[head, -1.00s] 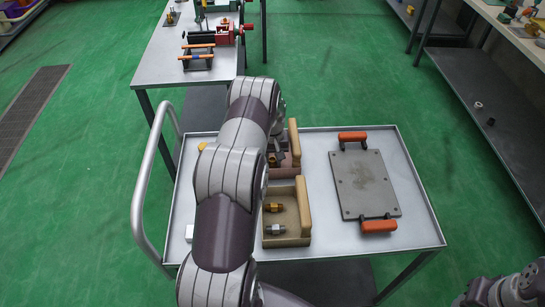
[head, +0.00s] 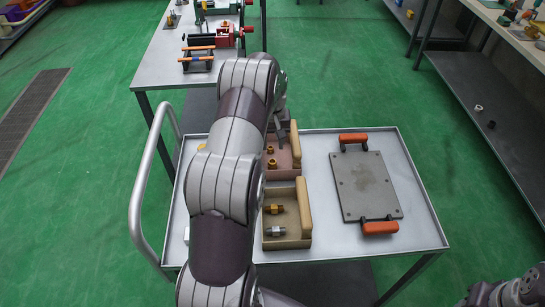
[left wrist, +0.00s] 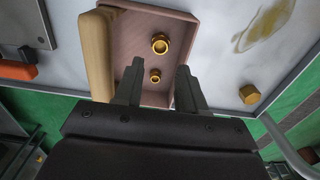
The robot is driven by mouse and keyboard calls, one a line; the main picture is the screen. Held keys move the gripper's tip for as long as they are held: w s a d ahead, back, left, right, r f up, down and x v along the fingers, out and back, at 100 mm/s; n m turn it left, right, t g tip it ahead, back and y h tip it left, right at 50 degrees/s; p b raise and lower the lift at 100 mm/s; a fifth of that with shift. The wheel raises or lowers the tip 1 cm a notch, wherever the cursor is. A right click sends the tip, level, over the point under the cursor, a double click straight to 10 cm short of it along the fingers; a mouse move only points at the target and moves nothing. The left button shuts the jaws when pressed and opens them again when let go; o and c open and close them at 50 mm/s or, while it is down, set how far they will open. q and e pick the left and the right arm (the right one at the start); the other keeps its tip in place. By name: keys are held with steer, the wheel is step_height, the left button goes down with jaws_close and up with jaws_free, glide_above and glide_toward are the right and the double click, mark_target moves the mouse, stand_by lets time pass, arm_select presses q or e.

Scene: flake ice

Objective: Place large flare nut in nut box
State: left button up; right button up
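The pinkish nut box (left wrist: 130,42) stands on the cart; it also shows in the head view, partly behind my left arm. Two brass flare nuts are inside it: a larger one (left wrist: 160,43) and a smaller one (left wrist: 155,76). A brass hex piece (left wrist: 249,95) lies on the cart outside the box, right of it in the left wrist view; it shows as a yellow spot in the head view (head: 202,147). My left gripper (left wrist: 160,66) is open over the box, its fingers apart with nothing gripped.
A tan-handled box (head: 288,243) with a brass and a silvery fitting stands nearer on the cart (head: 330,240). A grey plate (head: 365,185) with orange handles lies to the right. A workbench (head: 165,65) stands behind; a shelf unit is at right.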

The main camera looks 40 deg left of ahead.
arm_select(q)
steer(key=s+d+r+m, duration=0.1)
steer(key=s+d+r, duration=0.1)
steer(key=d, duration=0.2)
steer(key=s+d+r+m, duration=0.2)
steer(key=d+r, duration=0.1)
steer(key=d, duration=0.2)
steer(key=s+d+r+m, duration=0.1)
steer(key=s+d+r, duration=0.1)
steer(key=d, duration=0.3)
steer(key=shift+s+d+r+t, duration=0.1)
steer(key=shift+d+r+t, duration=0.1)
steer(key=shift+r+t, duration=0.2)
steer(key=s+d+m, duration=0.4)
steer(key=s+d, duration=0.4)
steer(key=s, duration=0.5)
steer(key=shift+s+d+r+t, duration=0.15)
steer(key=shift+d+r+t, duration=0.1)
steer(key=shift+d+t, duration=0.05)
